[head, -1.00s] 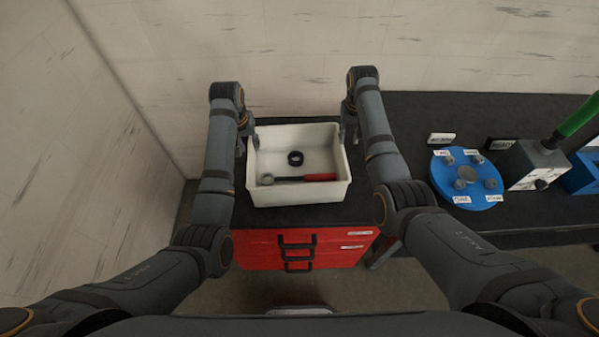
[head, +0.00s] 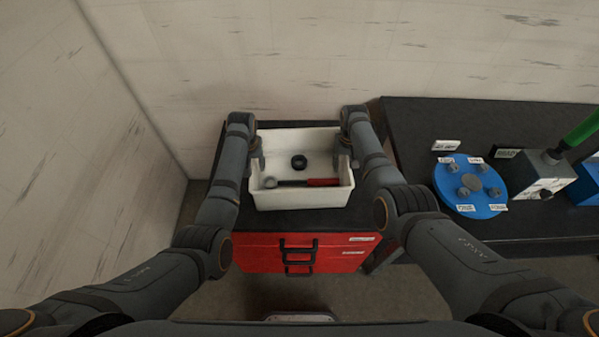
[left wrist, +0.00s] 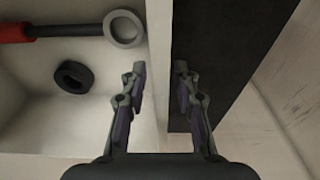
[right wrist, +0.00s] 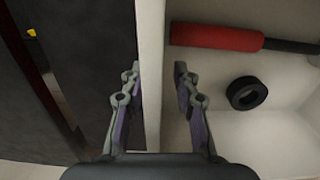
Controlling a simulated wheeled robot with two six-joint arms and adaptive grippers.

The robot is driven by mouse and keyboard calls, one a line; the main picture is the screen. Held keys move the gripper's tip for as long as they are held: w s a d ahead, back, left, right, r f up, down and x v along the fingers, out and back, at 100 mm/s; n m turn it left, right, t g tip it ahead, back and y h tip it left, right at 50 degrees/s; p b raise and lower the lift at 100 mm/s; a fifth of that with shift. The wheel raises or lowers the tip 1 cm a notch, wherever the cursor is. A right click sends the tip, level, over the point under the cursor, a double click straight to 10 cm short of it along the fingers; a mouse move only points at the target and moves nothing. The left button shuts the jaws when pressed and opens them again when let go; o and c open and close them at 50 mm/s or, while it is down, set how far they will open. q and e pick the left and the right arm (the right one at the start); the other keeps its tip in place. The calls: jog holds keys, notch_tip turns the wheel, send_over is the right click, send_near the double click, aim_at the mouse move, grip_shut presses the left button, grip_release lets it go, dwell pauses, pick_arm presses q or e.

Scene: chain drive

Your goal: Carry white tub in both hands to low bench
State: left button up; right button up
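The white tub (head: 303,200) sits upright on the black top of a red drawer cabinet. Inside it are a black ring (head: 299,161) and a red-handled tool (head: 322,182) with a grey ring end. My left gripper (left wrist: 160,72) is open, its fingers on either side of the tub's left wall (left wrist: 159,110). My right gripper (right wrist: 157,72) is open in the same way at the right wall (right wrist: 151,110), with a gap visible on the inner side. The head view shows both grippers at the tub's side walls. How deep the fingertips reach is hard to tell.
The red drawer cabinet (head: 262,255) stands under the tub. To the right, a black bench (head: 420,130) carries a blue disc (head: 450,192) with labelled posts, a grey block (head: 525,178) and a green-handled part (head: 582,130). Walls stand behind and to the left.

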pick_arm(q)
jog(key=shift+w+f, duration=0.15)
jog(key=shift+f, duration=0.35)
pick_arm(e)
jog(key=shift+f, duration=0.45)
pick_arm(q)
jog(key=shift+f, duration=0.15)
pick_arm(e)
jog(key=shift+f, duration=0.2)
pick_arm(q)
jog(key=shift+s+d, duration=0.15)
jog(key=shift+s, duration=0.05)
pick_arm(e)
jog(key=shift+s+d, duration=0.15)
jog(key=shift+s, duration=0.05)
jog(key=shift+f, duration=0.1)
pick_arm(q)
jog(key=shift+w+f, duration=0.1)
jog(key=shift+c, duration=1)
pick_arm(e)
jog(key=shift+w, duration=0.1)
jog(key=shift+c, duration=1)
pick_arm(q)
grip_shut()
pick_arm(e)
grip_shut()
